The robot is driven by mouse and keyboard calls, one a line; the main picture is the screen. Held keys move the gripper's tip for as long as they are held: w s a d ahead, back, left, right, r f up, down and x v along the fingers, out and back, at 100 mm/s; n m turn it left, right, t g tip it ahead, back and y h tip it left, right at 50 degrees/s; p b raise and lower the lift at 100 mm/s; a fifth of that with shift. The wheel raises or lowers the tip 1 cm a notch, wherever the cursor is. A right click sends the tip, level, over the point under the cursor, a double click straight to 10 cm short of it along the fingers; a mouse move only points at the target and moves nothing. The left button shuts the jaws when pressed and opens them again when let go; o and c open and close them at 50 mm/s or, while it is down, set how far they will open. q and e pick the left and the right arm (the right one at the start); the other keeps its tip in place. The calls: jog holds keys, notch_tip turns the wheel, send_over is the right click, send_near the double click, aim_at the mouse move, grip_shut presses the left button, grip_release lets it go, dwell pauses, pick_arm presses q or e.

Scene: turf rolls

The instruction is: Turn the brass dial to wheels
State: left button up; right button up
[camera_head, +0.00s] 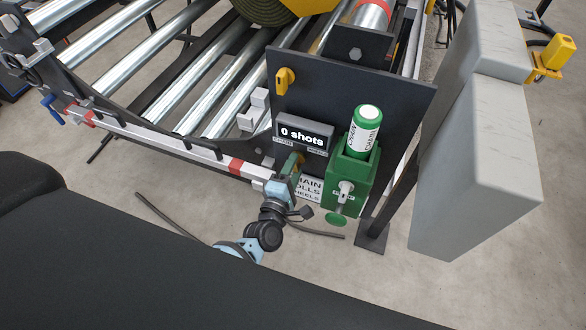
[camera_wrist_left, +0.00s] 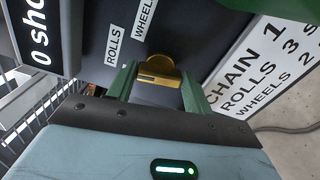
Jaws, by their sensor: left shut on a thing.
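The brass dial (camera_wrist_left: 160,68) is a round knob with a raised bar, on the dark panel in the left wrist view. Labels reading ROLLS (camera_wrist_left: 115,45) and WHEELS (camera_wrist_left: 145,18) stand beside it. My left gripper (camera_wrist_left: 158,85) has its two green fingers on either side of the dial's bar and is shut on it. I cannot tell for sure which label the dial points to. In the head view my left gripper (camera_head: 296,164) reaches the panel below the display and mostly hides the dial. My right gripper is in neither view.
A display (camera_head: 303,133) reads "0 shots". A white sign (camera_wrist_left: 265,65) lists chain 1, rolls and wheels. A green box (camera_head: 350,180) holding a green-and-white bottle (camera_head: 364,130) is close on the right. A yellow knob (camera_head: 285,80) sits higher on the panel. Metal rollers (camera_head: 195,85) lie left.

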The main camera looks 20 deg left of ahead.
pick_arm(q)
jog(key=m, duration=0.5)
jog(key=m+p, duration=0.1)
jog(key=m, duration=0.4)
jog(key=shift+f+m, duration=0.2)
jog(key=shift+m, duration=0.2)
dwell(0.4)
jog(key=o, duration=1)
jog(key=s, duration=0.8)
jog(key=shift+a, duration=0.15)
